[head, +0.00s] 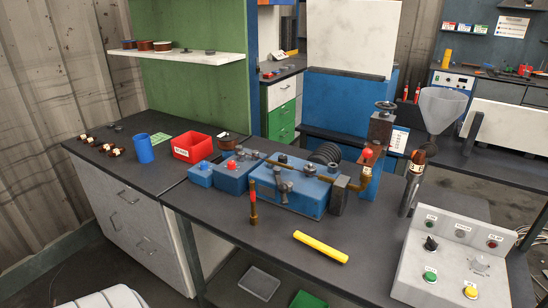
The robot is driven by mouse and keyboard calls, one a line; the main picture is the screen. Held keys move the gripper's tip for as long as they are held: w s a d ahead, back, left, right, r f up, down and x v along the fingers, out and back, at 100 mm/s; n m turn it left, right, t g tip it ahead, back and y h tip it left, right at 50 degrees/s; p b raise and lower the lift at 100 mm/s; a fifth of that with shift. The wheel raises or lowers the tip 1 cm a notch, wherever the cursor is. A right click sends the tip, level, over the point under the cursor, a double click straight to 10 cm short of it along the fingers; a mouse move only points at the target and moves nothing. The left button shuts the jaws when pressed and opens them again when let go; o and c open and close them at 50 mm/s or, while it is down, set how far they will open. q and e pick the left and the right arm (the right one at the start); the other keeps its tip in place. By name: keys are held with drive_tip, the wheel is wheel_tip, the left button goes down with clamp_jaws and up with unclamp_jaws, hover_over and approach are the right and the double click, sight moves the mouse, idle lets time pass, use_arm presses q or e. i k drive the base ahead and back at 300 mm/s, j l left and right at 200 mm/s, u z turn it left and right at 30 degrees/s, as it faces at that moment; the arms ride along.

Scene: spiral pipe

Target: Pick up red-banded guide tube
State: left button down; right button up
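A slim upright brass-coloured tube with a red band (253,198) stands near the front edge of the dark workbench (270,262), in front of the blue machine. It looks like the red-banded guide tube. I cannot tell whether its foot rests on the bench or in a holder. The blue machine (300,195) behind it carries a dark coil, knobs and a bent brass pipe. Neither of my grippers shows in the head view.
A yellow bar (321,247) lies on the bench right of the tube. A control box (452,262) stands at the right, with a dark cylinder (410,190) behind it. A red bin (192,147) and blue cup (145,148) stand on the left counter. Bench space around the yellow bar is clear.

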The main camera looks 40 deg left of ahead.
sight(255, 218)
drive_tip(key=u, duration=1.55)
drive_tip(key=l+u, duration=0.65)
drive_tip(key=j, duration=0.1)
